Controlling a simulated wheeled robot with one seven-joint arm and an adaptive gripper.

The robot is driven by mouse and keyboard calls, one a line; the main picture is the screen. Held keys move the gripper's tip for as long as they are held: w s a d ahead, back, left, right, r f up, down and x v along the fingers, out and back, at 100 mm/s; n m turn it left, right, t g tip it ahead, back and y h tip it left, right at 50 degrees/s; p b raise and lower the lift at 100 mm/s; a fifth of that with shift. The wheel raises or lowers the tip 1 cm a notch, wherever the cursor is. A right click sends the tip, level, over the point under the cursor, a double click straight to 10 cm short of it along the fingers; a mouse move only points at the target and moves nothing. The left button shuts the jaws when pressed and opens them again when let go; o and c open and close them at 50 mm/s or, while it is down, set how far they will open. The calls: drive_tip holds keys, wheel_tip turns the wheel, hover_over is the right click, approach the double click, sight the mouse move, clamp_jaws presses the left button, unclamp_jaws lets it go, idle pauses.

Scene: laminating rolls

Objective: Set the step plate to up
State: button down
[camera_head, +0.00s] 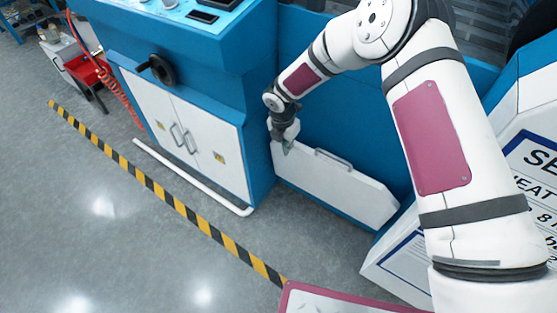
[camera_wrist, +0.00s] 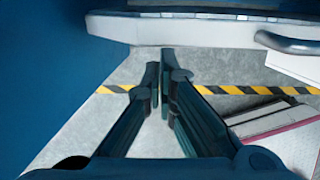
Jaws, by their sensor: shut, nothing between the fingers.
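The step plate (camera_head: 330,190) is a long white panel low on the front of the blue machine, with a grey bar handle (camera_head: 333,159) near its upper edge. It looks roughly upright against the blue face; its exact tilt is hard to tell. My gripper (camera_head: 287,148) is at the plate's upper left corner, left of the handle. In the wrist view my gripper (camera_wrist: 160,80) is shut and empty, its fingertips close to the long white edge of the plate (camera_wrist: 200,32). I cannot tell if they touch. The handle also shows at the right (camera_wrist: 288,42).
A blue cabinet with white doors (camera_head: 190,140) and a black handwheel (camera_head: 161,69) stands left of the plate. A white floor rail (camera_head: 195,180) runs before it. A white lettered panel (camera_head: 515,190) is at the right. Floor beyond the striped tape (camera_head: 160,190) is clear.

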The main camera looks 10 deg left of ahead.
drive_tip(key=w, duration=0.1)
drive_tip(key=w+d+r+b, duration=0.1)
drive_tip(key=w, duration=0.3)
drive_tip(key=shift+d+r, duration=0.15)
drive_tip(key=shift+d, duration=0.2)
drive_tip(key=shift+b, duration=0.35)
idle(0.7)
